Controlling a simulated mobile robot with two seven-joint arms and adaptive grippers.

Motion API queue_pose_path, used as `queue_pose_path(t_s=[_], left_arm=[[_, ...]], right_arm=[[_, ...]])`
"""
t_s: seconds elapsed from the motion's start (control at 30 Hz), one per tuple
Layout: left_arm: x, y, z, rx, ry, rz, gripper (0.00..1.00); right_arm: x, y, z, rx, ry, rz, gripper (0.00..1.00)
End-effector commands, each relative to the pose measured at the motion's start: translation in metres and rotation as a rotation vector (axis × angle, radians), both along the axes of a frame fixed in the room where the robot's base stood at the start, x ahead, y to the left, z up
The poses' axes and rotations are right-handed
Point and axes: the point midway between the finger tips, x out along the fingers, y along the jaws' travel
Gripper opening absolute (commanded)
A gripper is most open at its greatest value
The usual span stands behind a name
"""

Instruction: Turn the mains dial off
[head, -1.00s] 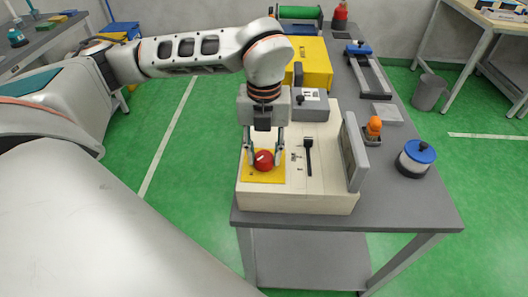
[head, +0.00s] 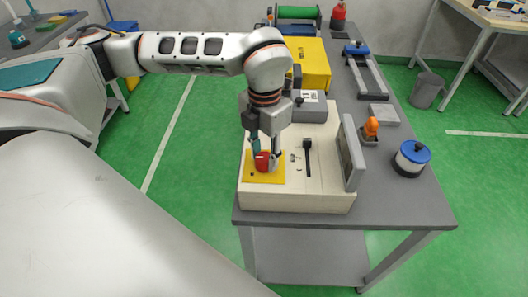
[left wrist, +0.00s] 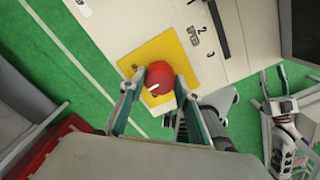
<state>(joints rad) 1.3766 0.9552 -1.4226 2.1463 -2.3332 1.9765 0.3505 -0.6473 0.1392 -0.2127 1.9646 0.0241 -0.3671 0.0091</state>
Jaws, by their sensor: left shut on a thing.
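The red mains dial (head: 263,167) sits on a yellow plate (head: 274,181) at the near left of a cream panel box (head: 300,199). My left gripper (head: 266,158) comes down from above and is shut on the dial. In the left wrist view, the two fingers press on opposite sides of the red dial (left wrist: 158,76), and a short white mark shows on its face. The yellow plate (left wrist: 150,53) lies around it. Dark markings, one like a "2", are printed on the panel beside the plate.
A black lever (head: 307,158) stands on the panel right of the dial. An upright grey board (head: 352,153) edges the box. A blue-lidded jar (head: 411,158) and an orange-topped device (head: 370,129) stand farther right. A yellow box (head: 309,68) is behind.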

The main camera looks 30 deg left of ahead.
Motion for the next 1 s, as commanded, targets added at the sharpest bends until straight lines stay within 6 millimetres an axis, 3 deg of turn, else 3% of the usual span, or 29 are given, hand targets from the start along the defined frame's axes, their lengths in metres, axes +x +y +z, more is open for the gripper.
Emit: queue_pose_path(t_s=[0.6, 1.0], left_arm=[[0.001, 0.000, 0.002, 0.001, -0.004, -0.570, 0.11], [0.001, 0.000, 0.001, 0.000, -0.003, -0.801, 0.11]], right_arm=[[0.001, 0.000, 0.013, -0.001, -0.003, 0.001, 0.40], [0.001, 0.000, 0.017, -0.002, -0.002, 0.000, 0.40]])
